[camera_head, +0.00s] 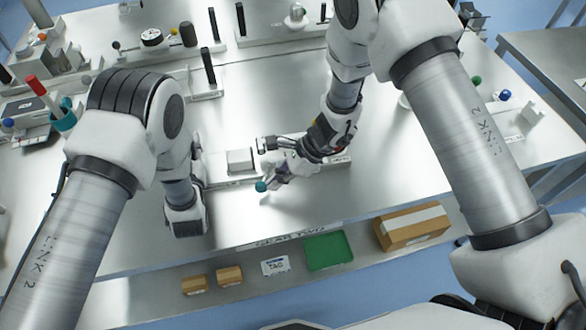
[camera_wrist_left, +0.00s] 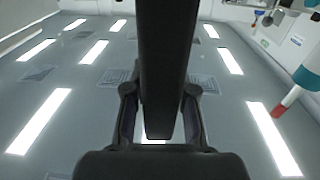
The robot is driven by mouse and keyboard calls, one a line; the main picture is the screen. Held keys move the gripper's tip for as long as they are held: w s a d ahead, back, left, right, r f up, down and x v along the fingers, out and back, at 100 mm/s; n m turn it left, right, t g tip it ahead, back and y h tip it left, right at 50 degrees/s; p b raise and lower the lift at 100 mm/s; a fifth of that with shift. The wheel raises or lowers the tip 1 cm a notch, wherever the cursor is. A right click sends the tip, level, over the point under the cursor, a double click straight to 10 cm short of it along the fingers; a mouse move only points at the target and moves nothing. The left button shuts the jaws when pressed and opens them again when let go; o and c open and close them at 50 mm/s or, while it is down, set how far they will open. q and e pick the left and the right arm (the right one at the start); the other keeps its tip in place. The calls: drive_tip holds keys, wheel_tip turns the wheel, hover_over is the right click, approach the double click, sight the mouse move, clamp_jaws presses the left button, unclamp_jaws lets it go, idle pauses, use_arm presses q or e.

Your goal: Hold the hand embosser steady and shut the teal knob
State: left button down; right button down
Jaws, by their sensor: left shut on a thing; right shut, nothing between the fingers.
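The teal knob (camera_head: 261,186) sits at the front of a low pale device with a white block (camera_head: 240,160), apparently the hand embosser, at the middle of the bench. My right gripper (camera_head: 272,172) is shut and empty just behind the knob; I cannot tell whether it touches it. My left gripper is mostly hidden behind its own wrist in the head view, at the device's left end. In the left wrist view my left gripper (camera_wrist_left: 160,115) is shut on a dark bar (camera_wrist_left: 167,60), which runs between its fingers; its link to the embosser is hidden.
A teal cup (camera_head: 63,116) and a red-topped tool (camera_head: 35,85) stand at the left. Dark upright posts (camera_head: 209,66) rise behind. Along the front shelf are small brown boxes (camera_head: 229,275), a green tray (camera_head: 329,252) and a larger carton (camera_head: 412,228). The bench front is clear.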

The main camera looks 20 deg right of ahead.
use_arm(q)
drive_tip(key=shift+s+f, duration=0.15)
drive_tip(key=shift+f, duration=0.25)
use_arm(e)
drive_tip(key=d, duration=0.2)
drive_tip(key=d+r, duration=0.1)
drive_tip(key=shift+s+d, duration=0.25)
drive_tip(key=shift+s, duration=0.05)
use_arm(q)
drive_tip(key=shift+r, duration=0.1)
use_arm(e)
drive_tip(key=v, duration=1)
drive_tip(key=shift+s, duration=0.3)
use_arm(q)
drive_tip(key=shift+w+r+p, duration=0.2)
drive_tip(key=shift+r+p, duration=0.05)
drive_tip(key=shift+p, duration=0.1)
use_arm(e)
drive_tip(key=shift+w+r, duration=0.15)
use_arm(q)
drive_tip(key=c, duration=1)
unclamp_jaws()
drive_tip(key=shift+c, duration=0.2)
drive_tip(key=shift+o, duration=0.8)
drive_tip(key=shift+w, duration=0.2)
use_arm(e)
drive_tip(key=shift+w, duration=0.15)
use_arm(q)
drive_tip(key=shift+s, duration=0.15)
